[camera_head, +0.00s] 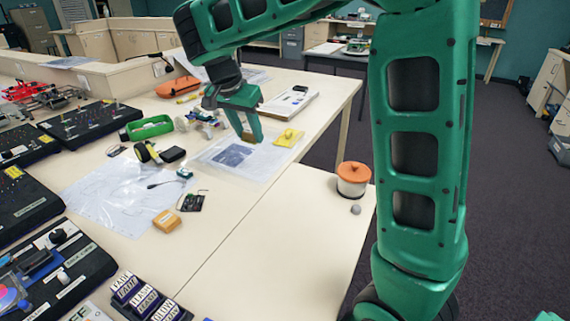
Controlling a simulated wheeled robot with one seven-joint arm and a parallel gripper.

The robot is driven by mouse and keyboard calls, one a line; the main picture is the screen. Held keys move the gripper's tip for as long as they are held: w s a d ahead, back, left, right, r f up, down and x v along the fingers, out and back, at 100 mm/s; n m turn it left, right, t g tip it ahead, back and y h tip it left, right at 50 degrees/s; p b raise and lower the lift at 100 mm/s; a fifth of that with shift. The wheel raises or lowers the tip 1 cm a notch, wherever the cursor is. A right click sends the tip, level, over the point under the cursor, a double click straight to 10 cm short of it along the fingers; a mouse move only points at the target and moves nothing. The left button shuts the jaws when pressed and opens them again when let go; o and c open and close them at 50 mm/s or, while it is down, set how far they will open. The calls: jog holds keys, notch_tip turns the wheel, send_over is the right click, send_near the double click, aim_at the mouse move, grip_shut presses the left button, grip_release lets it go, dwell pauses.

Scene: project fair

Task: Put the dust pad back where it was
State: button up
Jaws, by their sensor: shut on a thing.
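My gripper (248,127) points down over the back part of the table, above and near a clear plastic sheet with a dark printed patch (233,155). It is shut on a small brownish thing (249,138), which I take to be the dust pad; the fingers hide most of it. A yellow pad-like piece with a small raised part (288,138) lies just right of the gripper, apart from it. An orange-tan block (166,221) lies nearer on the table.
Black boards fill the left. The front middle is clear.

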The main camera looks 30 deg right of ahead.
jog(key=shift+d+f, duration=0.2)
jog(key=shift+d, duration=0.2)
jog(key=s+d+f, duration=0.1)
jog(key=d+f, duration=0.1)
jog(key=d, duration=0.1)
jog(key=s+d+f, duration=0.2)
jog(key=d, duration=0.1)
jog(key=s+d+f, duration=0.1)
jog(key=d+f, duration=0.1)
jog(key=d, duration=0.2)
jog(key=shift+s+f, duration=0.35)
jog(key=shift+s, duration=0.05)
jog(key=shift+f, duration=1.95)
jog(key=o, duration=1)
